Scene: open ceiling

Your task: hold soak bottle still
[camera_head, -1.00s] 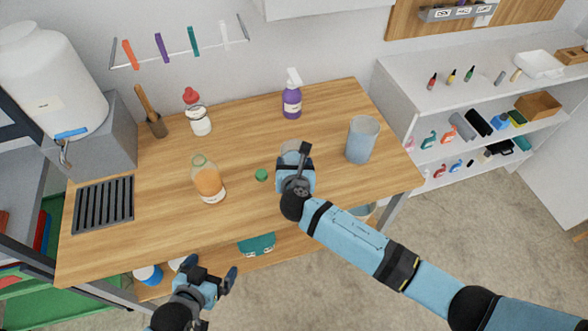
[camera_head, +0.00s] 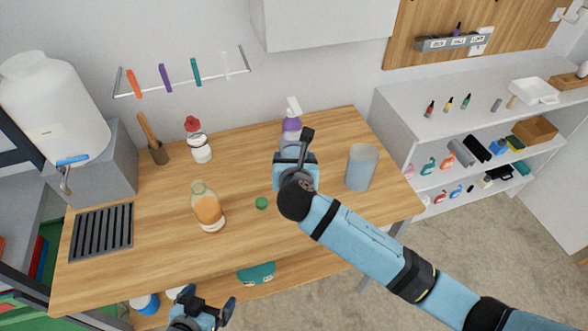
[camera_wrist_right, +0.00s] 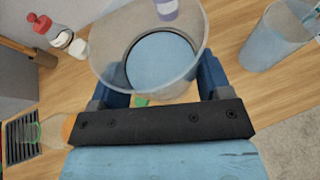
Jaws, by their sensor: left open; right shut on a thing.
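No label is readable, so I cannot tell by name which is the soak bottle. A clear bottle with orange liquid (camera_head: 208,211) stands upright on the table, left of a loose green cap (camera_head: 262,203). My left gripper (camera_head: 208,301) is open and empty, in front of the table's near edge and apart from the bottle. My right gripper (camera_head: 294,160) is shut on a clear cup (camera_wrist_right: 99,55) with a blue inside. The gripper mostly hides this cup in the head view. The orange bottle (camera_wrist_right: 52,131) is partly visible in the wrist view.
A purple spray bottle (camera_head: 291,125) stands behind the right gripper. A bluish cup (camera_head: 361,168) is at its right. A red-capped bottle (camera_head: 199,142) stands at the back, and a black grate (camera_head: 102,232) lies at the left. The front middle of the wooden table (camera_head: 300,230) is clear.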

